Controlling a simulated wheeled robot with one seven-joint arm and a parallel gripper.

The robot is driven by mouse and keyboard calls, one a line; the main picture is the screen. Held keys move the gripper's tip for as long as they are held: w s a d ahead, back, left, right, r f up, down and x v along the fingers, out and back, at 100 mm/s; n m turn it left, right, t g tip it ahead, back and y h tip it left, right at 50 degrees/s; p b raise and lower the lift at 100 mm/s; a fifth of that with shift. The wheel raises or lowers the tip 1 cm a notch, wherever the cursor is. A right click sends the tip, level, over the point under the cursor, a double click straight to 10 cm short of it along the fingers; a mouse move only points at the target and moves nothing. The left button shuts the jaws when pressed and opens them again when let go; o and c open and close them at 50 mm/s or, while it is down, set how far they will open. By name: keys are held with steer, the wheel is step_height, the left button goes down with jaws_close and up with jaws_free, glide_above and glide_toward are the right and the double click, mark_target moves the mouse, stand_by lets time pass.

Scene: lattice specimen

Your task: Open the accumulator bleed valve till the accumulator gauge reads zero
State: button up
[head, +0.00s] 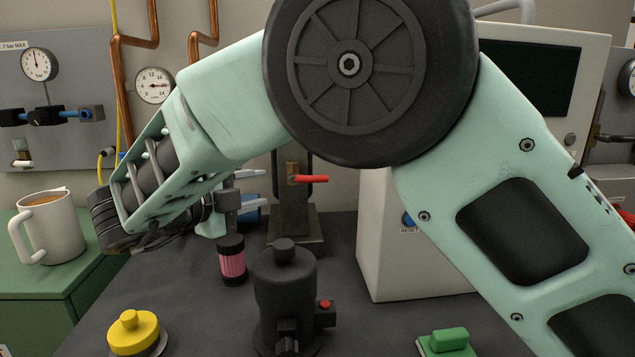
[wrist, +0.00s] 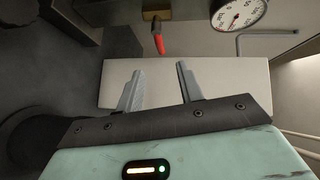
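A brass valve body (head: 292,170) with a red lever (head: 314,179) stands on a dark upright at the back of the bench; I take it for the bleed valve. In the wrist view the red lever (wrist: 159,44) is ahead of and between my fingertips, apart from them. A round white gauge (wrist: 240,14) is beside it there, cut off by the top edge; its needle reading is too small to tell. In the head view that gauge is hidden behind my arm. My gripper (head: 258,188) is open and empty, left of the lever; its parted fingers show in the wrist view (wrist: 158,88).
A black cylinder (head: 285,290), a pink-banded cylinder (head: 232,260), a yellow knob (head: 134,331) and a green block (head: 449,341) stand on the dark bench. A white cabinet (head: 400,255) is at the right. A mug (head: 50,228) and wall gauges (head: 155,86) are at the left.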

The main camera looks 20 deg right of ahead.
mark_target(314, 180)
steer(key=shift+m+g+h, duration=0.3)
steer(key=shift+m, duration=0.1)
steer(key=p+x, duration=0.1)
steer(key=x, duration=0.4)
steer(key=p+x, duration=0.1)
steer(key=x, duration=0.5)
steer(key=p+x, duration=0.1)
steer(key=x, duration=0.5)
steer(key=shift+s+d+f, duration=0.15)
steer(key=shift+s+d, duration=0.1)
steer(key=shift+s, duration=0.05)
jaws_close()
